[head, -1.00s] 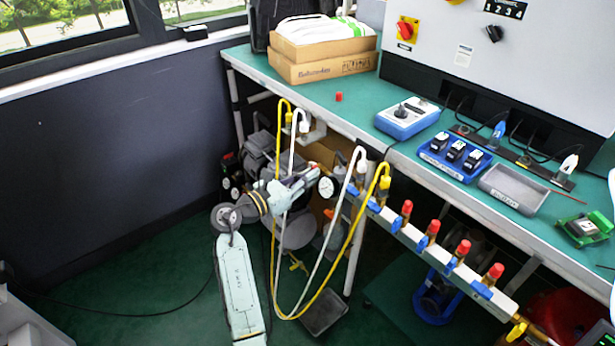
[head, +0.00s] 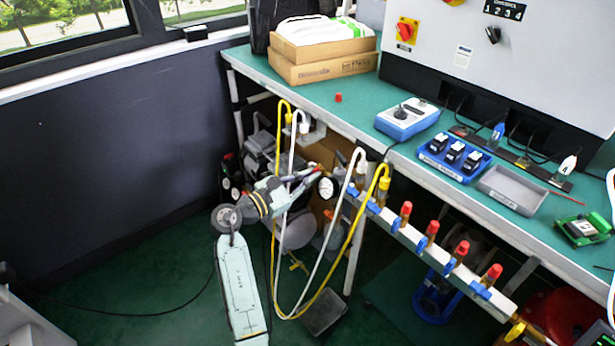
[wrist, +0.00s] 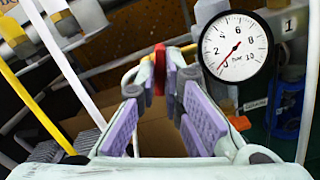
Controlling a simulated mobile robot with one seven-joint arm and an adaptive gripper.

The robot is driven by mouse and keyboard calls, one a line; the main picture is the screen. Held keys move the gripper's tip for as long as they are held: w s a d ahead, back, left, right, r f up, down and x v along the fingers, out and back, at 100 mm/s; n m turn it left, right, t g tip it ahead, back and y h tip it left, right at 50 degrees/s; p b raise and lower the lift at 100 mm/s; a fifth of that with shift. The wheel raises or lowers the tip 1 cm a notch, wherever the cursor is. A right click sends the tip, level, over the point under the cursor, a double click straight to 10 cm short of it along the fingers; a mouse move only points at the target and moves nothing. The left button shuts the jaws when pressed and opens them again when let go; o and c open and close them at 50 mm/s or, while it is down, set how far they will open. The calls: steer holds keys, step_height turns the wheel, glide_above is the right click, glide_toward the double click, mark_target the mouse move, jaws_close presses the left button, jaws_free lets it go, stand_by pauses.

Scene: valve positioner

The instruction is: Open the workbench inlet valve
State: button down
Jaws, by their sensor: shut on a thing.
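A red handle (wrist: 159,68), the only valve-like part at my gripper, shows edge-on between the fingertips in the wrist view. My gripper (wrist: 161,72) is shut on it, with the purple finger pads on either side and a gap behind it. In the head view my gripper (head: 305,177) is under the bench's front edge, behind the white and yellow hoses. The handle's body and exact angle are hidden there. A round pressure gauge (wrist: 236,48) is just right of the fingers; it also shows in the head view (head: 326,188).
A yellow hose (head: 342,275) and a white hose (head: 326,240) hang in loops close to my wrist. A manifold rail with red-capped valves (head: 432,234) runs along the bench front at right. The green workbench (head: 350,110) is above.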

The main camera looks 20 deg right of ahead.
steer(key=shift+f+m+b, duration=0.1)
steer(key=shift+m+b, duration=3.2)
steer(key=shift+m, duration=3.5)
steer(key=c, duration=1.7)
jaws_free()
steer(key=v, duration=1.2)
